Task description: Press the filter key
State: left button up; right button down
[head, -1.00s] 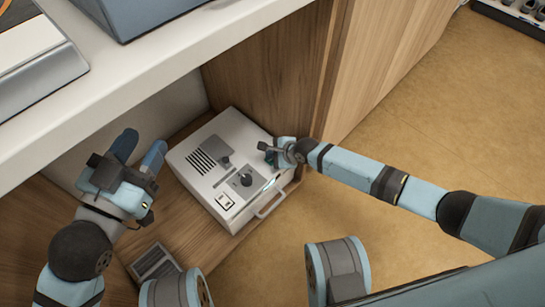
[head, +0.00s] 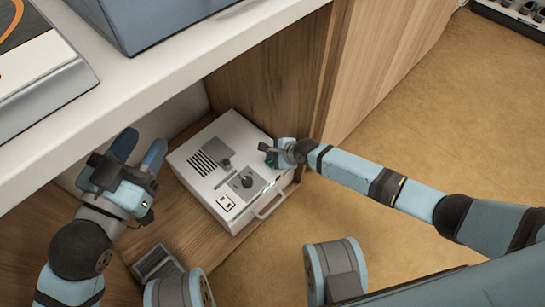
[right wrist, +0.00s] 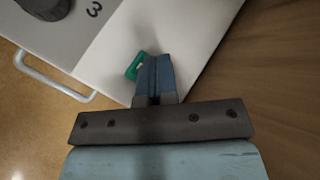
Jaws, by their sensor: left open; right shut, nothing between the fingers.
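A white machine (head: 204,186) sits on the lower wooden shelf, and its top also shows in the right wrist view (right wrist: 190,22). A green-edged key (right wrist: 136,66) is at the machine's edge, beside my right fingertips; I cannot read a label on it. My right gripper (right wrist: 153,72) is shut and empty, its fingertips low over that corner. Whether they touch the key, I cannot tell. In the head view the same gripper (head: 270,153) hides most of the key. My left gripper (head: 141,146) is open and empty, left of the machine.
The machine carries a dark knob (head: 246,180), vent slots, a switch (head: 226,202) and a front handle (head: 270,206). A white counter (head: 150,90) overhangs the shelf. A wooden side panel (head: 270,75) stands behind.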

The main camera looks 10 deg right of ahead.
jog(key=shift+r, duration=0.1)
notch_tip(320, 180, up, 5)
jog(key=p, duration=0.6)
dwell(0.4)
dwell(0.6)
